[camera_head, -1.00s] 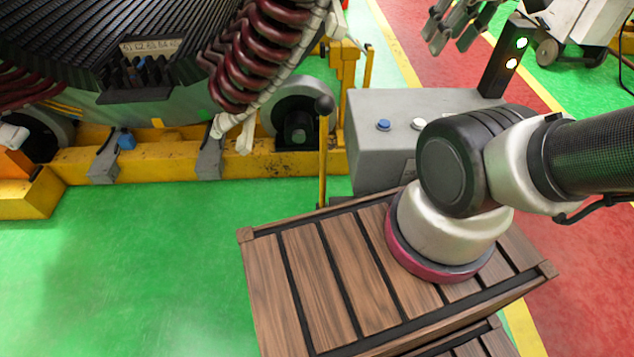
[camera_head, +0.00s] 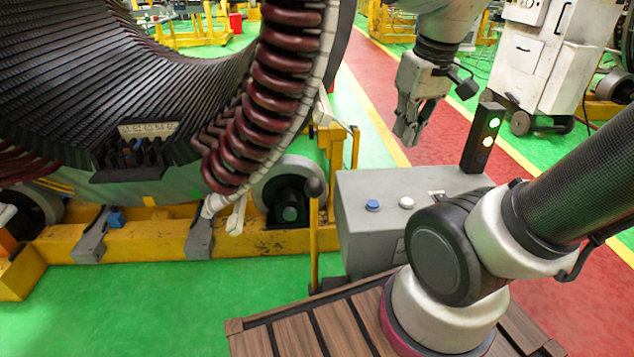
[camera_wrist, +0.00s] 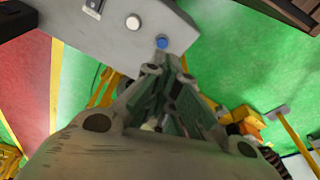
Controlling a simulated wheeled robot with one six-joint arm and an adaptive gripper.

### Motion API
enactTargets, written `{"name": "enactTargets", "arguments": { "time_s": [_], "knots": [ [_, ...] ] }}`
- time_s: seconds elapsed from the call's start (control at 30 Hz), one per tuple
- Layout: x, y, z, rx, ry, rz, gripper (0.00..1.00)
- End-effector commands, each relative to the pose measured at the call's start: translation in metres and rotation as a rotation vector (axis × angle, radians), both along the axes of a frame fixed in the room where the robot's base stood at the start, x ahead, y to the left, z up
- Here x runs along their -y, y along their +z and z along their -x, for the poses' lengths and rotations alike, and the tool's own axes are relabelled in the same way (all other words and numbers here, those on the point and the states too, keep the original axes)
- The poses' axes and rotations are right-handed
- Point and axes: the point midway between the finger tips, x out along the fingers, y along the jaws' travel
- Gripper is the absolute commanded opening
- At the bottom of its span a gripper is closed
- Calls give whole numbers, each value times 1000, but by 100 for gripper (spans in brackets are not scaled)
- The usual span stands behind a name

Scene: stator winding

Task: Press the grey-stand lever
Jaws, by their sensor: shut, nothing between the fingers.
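The grey stand (camera_head: 385,205) is a box with a blue button (camera_head: 372,205) and a white button (camera_head: 407,202) on top. A yellow lever (camera_head: 314,240) with a dark ball knob (camera_head: 315,187) stands upright at its left side. My gripper (camera_head: 408,138) is shut and empty, pointing down above and behind the stand, to the right of the lever and apart from it. In the wrist view my gripper (camera_wrist: 172,75) shows near the stand's blue button (camera_wrist: 162,42).
A light tower (camera_head: 483,137) with lit green and yellow lamps rises at the stand's right rear. The large stator (camera_head: 130,75) with dark red coils (camera_head: 255,110) rests on a yellow base (camera_head: 150,240) at left. Green floor (camera_head: 150,310) is free in front.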

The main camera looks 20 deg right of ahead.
Motion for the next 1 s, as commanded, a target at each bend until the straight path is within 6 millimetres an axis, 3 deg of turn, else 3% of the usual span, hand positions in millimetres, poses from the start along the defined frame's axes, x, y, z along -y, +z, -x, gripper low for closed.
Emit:
{"name": "enactTargets", "arguments": {
  "time_s": [0.37,0.6,0.7,0.77,1.0],
  "knots": [
    [-40,-44,-112,-221,-55,-11,0],
    [-70,-82,-187,-283,-222,-26,0],
    [-79,-80,-221,-255,-348,-52,0],
    [-82,-70,-230,-229,-413,-72,0],
    [-82,-70,-229,-231,-501,-81,0]
  ]
}}
